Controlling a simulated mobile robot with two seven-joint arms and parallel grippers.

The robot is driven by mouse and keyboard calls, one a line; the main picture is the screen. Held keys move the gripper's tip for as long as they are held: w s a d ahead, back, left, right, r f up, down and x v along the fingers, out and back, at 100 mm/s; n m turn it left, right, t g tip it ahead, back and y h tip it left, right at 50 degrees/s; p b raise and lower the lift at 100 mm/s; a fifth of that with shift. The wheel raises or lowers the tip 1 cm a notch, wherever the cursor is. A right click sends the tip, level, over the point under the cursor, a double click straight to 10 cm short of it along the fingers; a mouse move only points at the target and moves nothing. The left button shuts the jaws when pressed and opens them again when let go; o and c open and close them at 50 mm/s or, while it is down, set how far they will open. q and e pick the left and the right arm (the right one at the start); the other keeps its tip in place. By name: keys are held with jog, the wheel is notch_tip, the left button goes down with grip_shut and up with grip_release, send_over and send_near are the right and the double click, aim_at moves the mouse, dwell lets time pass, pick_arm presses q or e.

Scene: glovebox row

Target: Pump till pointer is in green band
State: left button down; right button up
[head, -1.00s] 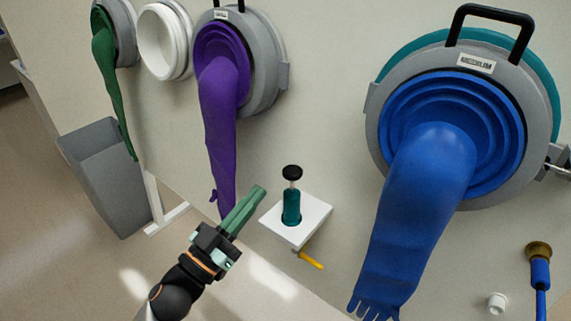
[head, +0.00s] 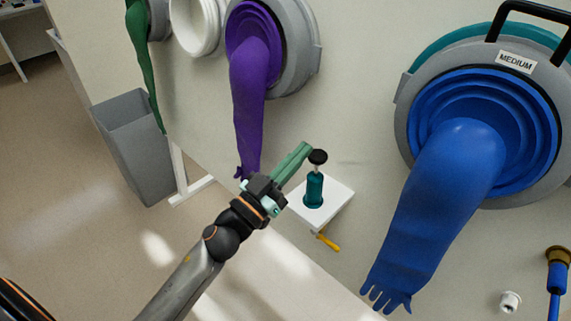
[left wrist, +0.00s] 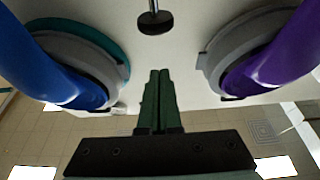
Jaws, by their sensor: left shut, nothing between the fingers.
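A teal hand pump (head: 314,188) stands upright on a small white shelf (head: 335,201) fixed to the wall. Its black knob (head: 318,157) sits on top of a thin rod above the body. In the left wrist view the knob (left wrist: 155,22) is ahead of the fingertips and apart from them. My left gripper (head: 305,147) has green fingers and is shut and empty, just left of the knob at about its height; the fingers also show in the left wrist view (left wrist: 158,75). No gauge pointer or green band can be made out. My right gripper is not in view.
A blue glove (head: 440,190) hangs from the port labelled MEDIUM on the right. A purple glove (head: 250,100) hangs left of the pump, a green glove (head: 142,70) farther left. A yellow handle (head: 328,242) sits under the shelf. A grey bin (head: 140,150) stands at the left.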

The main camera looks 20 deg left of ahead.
pick_arm(q)
jog(key=shift+w+d+f+b, duration=0.3)
jog(key=shift+w+f+b, duration=0.1)
jog(key=shift+w+f, duration=0.4)
jog(key=shift+w+d+f+b, duration=0.3)
jog(key=shift+w+f+b, duration=0.1)
jog(key=shift+w+f, duration=0.35)
jog(key=shift+r, duration=0.15)
notch_tip(320, 180, down, 5)
jog(key=b, duration=0.3)
